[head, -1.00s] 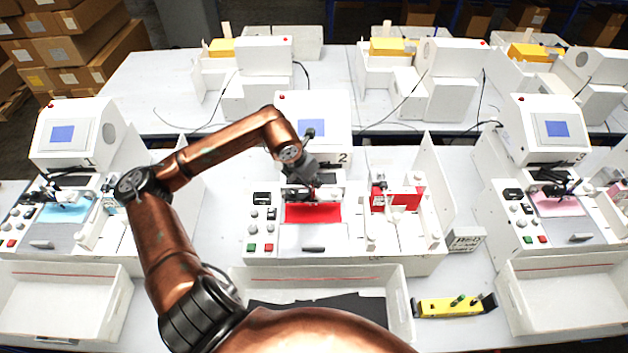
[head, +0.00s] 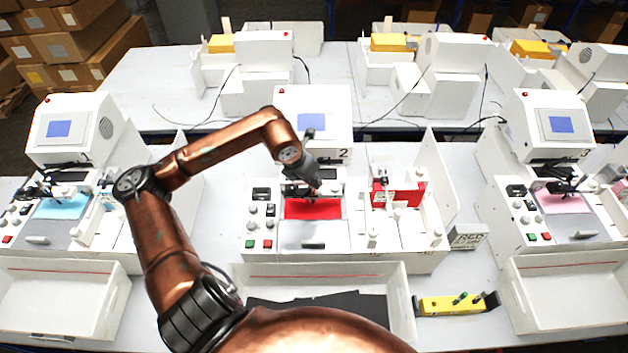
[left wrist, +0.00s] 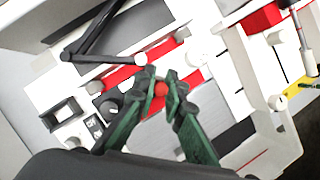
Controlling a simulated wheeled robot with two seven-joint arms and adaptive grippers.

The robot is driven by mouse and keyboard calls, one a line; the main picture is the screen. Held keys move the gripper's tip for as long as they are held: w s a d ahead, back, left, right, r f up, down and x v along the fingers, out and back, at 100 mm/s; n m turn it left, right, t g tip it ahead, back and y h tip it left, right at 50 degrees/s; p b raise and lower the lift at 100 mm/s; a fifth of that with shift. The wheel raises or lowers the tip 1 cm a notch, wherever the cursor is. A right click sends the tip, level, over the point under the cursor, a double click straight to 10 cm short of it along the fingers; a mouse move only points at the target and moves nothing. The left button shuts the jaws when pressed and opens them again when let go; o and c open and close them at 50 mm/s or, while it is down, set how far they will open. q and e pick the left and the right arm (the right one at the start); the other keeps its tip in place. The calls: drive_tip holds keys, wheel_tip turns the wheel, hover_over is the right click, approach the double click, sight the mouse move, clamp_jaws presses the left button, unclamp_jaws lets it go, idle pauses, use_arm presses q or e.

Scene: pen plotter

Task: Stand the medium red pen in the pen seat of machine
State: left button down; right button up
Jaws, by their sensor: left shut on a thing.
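My left gripper (head: 314,184) is over the middle machine (head: 318,122), marked 2, at the back edge of its red sheet (head: 313,208). In the left wrist view its green fingers (left wrist: 160,88) are closed around a small round red end (left wrist: 161,90), which looks like the top of the red pen. The rest of the pen is hidden below the fingers. The pen seat is hidden behind the gripper, so I cannot tell whether the pen is in it. My right gripper does not show.
A yellow rack (head: 440,306) with dark-tipped pens lies front right. A white tray (head: 300,273) with black pieces stands in front of the machine. A red block (head: 384,193) and white posts stand right of the sheet. A tall white side panel (head: 440,185) bounds the right.

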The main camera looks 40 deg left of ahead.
use_arm(q)
drive_tip(key=c, duration=1.9)
unclamp_jaws()
drive_tip(key=shift+c, duration=0.2)
drive_tip(key=v, duration=1.2)
